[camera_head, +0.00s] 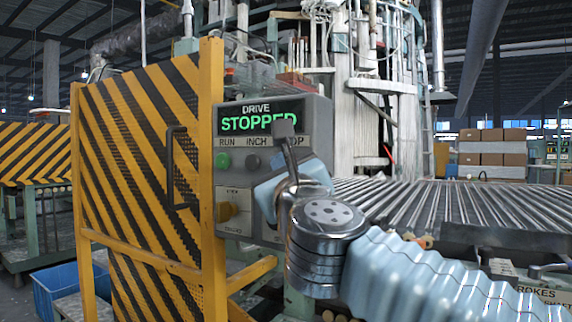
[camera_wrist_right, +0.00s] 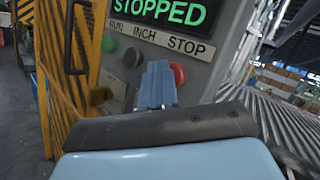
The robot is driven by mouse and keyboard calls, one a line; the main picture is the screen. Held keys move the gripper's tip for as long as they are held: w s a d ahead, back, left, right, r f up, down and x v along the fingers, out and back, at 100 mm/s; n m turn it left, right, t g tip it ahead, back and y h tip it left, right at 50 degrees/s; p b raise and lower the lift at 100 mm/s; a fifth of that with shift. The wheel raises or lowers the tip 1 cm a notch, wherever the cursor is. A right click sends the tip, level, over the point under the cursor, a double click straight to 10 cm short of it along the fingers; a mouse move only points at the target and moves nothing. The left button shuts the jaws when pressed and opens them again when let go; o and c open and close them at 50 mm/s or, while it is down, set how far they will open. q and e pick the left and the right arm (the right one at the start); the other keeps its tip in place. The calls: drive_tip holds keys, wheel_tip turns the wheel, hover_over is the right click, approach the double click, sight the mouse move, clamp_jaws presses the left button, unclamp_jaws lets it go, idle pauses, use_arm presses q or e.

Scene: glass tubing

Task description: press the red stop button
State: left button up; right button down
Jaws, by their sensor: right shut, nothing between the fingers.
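The grey control panel (camera_head: 322,115) has a lit display (camera_head: 260,122) reading "DRIVE STOPPED" above RUN, INCH and STOP labels. The red stop button (camera_wrist_right: 178,75) shows in the right wrist view under the STOP label, just right of my fingers and partly covered by them. In the head view my right gripper hides it. My right gripper (camera_head: 284,128) is shut and empty, its fingertips in front of the panel near the STOP label. In the right wrist view the closed fingers (camera_wrist_right: 157,72) point at the panel; whether they touch it cannot be told. My left gripper is not in view.
A green button (camera_head: 224,161) and a dark inch button (camera_head: 252,161) sit left of the stop button. A yellow knob (camera_head: 227,211) is below. A striped yellow-black gate (camera_head: 140,150) stands left; a roller conveyor (camera_head: 440,203) runs right.

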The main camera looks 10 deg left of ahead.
drive_tip(key=shift+s+a, duration=0.2)
drive_tip(key=shift+s, duration=0.4)
drive_tip(key=shift+s, duration=0.15)
drive_tip(key=shift+s+a, duration=0.3)
drive_tip(key=shift+s, duration=0.45)
drive_tip(key=shift+s+a, duration=0.25)
drive_tip(key=shift+s, duration=0.5)
drive_tip(key=shift+s+a, duration=0.3)
drive_tip(key=shift+s, duration=0.45)
